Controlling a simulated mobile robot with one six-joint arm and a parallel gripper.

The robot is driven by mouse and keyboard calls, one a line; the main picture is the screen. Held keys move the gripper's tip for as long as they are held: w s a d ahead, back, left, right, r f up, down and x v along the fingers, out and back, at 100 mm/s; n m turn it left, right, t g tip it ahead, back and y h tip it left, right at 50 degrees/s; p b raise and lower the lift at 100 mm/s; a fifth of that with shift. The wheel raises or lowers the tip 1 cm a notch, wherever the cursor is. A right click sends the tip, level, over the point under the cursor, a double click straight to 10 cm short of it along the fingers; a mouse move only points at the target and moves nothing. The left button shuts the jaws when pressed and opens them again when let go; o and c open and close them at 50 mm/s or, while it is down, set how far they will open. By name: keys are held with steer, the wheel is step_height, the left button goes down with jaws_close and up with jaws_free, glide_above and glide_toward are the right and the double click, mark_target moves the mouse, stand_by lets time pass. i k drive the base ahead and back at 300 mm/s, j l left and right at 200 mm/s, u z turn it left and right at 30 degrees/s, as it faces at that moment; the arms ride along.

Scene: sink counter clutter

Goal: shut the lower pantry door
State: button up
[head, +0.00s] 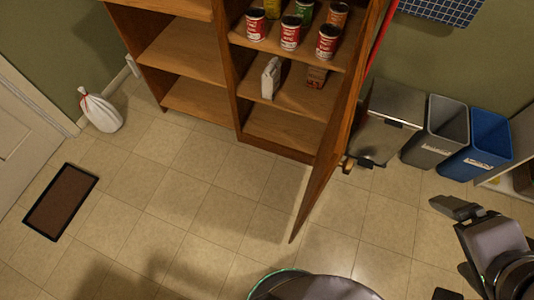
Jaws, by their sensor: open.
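The lower pantry door (337,130) is a tall wooden panel on the right side of the wooden pantry (232,95). It stands wide open, swung out into the room, with its lower corner over the tiled floor. My gripper (455,207) is at the lower right, apart from the door and to its right. Only part of it shows, and it holds nothing that I can see. The pantry's upper part is out of view.
Cans (290,32) and a white carton (271,78) stand on the pantry shelves. A steel trash can (385,120), a grey bin (437,132) and a blue bin (478,146) stand right of the door. A white bag (101,112) and a doormat (61,203) lie left. Floor before the pantry is clear.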

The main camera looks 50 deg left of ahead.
mark_target(332, 149)
steer(key=i+l+u, duration=0.1)
steer(key=u, duration=0.35)
steer(key=i+l+u, duration=0.15)
steer(key=u, duration=0.35)
steer(key=i+l+u, duration=0.1)
steer(key=u, duration=0.35)
steer(key=l+u, duration=0.3)
steer(key=u, duration=0.2)
steer(key=k+j+u, duration=0.2)
steer(key=k, duration=0.25)
